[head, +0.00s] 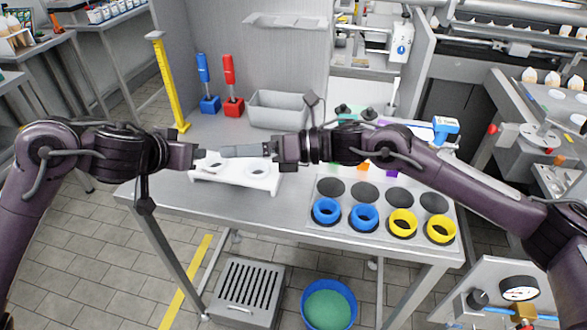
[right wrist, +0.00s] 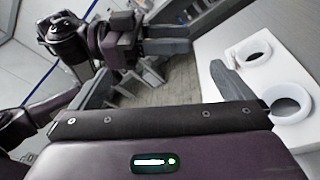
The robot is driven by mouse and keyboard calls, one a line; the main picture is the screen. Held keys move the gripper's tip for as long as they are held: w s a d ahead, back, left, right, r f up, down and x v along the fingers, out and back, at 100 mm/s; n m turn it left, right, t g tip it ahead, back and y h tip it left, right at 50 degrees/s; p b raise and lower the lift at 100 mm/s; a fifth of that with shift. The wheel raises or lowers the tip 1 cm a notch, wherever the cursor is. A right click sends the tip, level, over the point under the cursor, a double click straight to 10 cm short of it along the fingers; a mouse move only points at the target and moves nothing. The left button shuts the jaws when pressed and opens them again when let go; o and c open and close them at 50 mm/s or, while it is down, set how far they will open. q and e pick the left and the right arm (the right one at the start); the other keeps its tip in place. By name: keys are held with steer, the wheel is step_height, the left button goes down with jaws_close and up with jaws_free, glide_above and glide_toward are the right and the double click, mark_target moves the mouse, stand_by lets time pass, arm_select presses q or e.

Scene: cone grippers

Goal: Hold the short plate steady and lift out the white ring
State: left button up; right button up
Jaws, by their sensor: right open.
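The short white plate (head: 235,182) lies on the grey table near its front left edge. Two round white rims show on it: one (head: 258,164) at right, the other (head: 211,169) at left, partly hidden. The right wrist view shows a near white ring (right wrist: 306,98) and a farther one (right wrist: 266,48). My right gripper (head: 222,152) is open and empty, its fingers pointing left above the plate. One finger overlaps the plate in the right wrist view. My left gripper (head: 200,154) faces it above the plate's left end. Its finger gap is unclear; I see nothing held.
A board with dark discs (head: 330,187) holds blue rings (head: 364,228) and yellow rings (head: 440,240) at right. A grey bin (head: 280,118), red tool (head: 232,107), blue tool (head: 209,104) and yellow post (head: 171,85) stand behind.

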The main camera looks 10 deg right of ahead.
mark_target(272, 173)
steer(key=w+d+f+n+h, duration=0.1)
steer(key=w+d+f, duration=0.1)
steer(key=d+f, duration=0.1)
steer(key=w+d+f+n+t+h, duration=0.1)
steer(key=w+d+f+n, duration=0.1)
steer(key=d+f, duration=0.1)
steer(key=w+d+f+n+t+h, duration=0.1)
steer(key=d+f+n, duration=0.1)
steer(key=f, duration=0.3)
steer(key=shift+w+d+f+h, duration=0.15)
steer(key=shift+w+d+h, duration=0.25)
steer(key=shift+d, duration=0.25)
steer(key=shift+f, duration=0.25)
steer(key=x, duration=0.7)
steer(key=shift+w+a+f, duration=0.15)
steer(key=shift+w, duration=0.05)
